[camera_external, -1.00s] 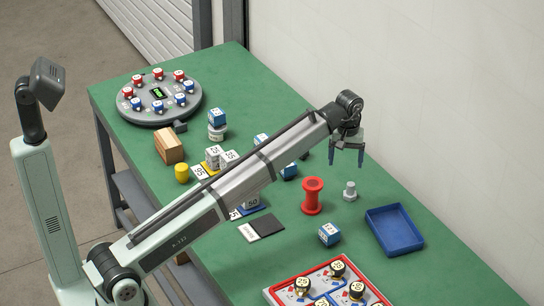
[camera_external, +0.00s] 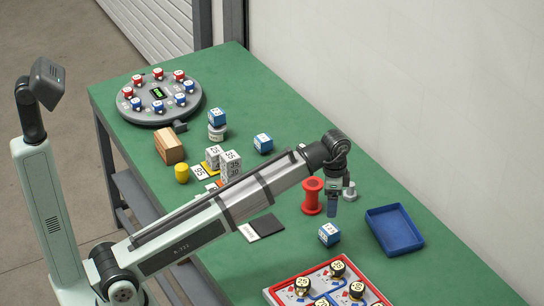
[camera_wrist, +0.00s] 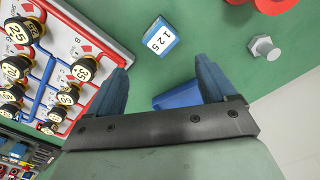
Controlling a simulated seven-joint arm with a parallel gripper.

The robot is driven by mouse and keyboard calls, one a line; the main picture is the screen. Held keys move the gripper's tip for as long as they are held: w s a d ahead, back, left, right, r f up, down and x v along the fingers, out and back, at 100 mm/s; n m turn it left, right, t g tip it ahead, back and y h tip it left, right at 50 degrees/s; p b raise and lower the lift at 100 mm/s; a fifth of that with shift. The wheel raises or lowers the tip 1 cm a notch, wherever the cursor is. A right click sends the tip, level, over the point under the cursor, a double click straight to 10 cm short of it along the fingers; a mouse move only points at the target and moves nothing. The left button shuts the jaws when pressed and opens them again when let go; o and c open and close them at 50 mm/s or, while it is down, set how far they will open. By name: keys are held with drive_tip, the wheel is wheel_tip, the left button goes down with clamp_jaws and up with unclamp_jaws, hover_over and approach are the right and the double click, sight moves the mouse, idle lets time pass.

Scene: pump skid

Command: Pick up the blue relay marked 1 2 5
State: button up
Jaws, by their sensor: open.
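The blue relay marked 1 2 5 (camera_wrist: 160,36) has a white top with the digits and blue sides. It sits on the green table, just beyond my fingertips in the wrist view. In the external view the blue cube (camera_external: 329,234) stands left of the blue tray, a little below my gripper (camera_external: 334,207). My gripper (camera_wrist: 160,66) is open and empty, above the table, with its two blue fingers apart and the relay's image between and ahead of them.
A blue tray (camera_external: 394,229) lies to the right. A red spool (camera_external: 312,196) and a grey bolt (camera_wrist: 264,47) stand close by. A panel with black knobs (camera_wrist: 62,60) is near the front. Other blue-sided cubes (camera_external: 263,143) stand farther back.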

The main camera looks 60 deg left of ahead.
sight(331, 230)
wheel_tip(331, 230, down, 8)
drive_tip(key=m, duration=1)
drive_tip(key=shift+s+r+m, duration=0.15)
drive_tip(key=shift+m, duration=0.15)
drive_tip(key=shift+w+f, duration=0.15)
drive_tip(key=shift+f, duration=1.4)
drive_tip(key=shift+w+f, duration=0.1)
drive_tip(key=shift+f, duration=1.45)
drive_tip(key=shift+c, duration=0.2)
drive_tip(key=c, duration=1.1)
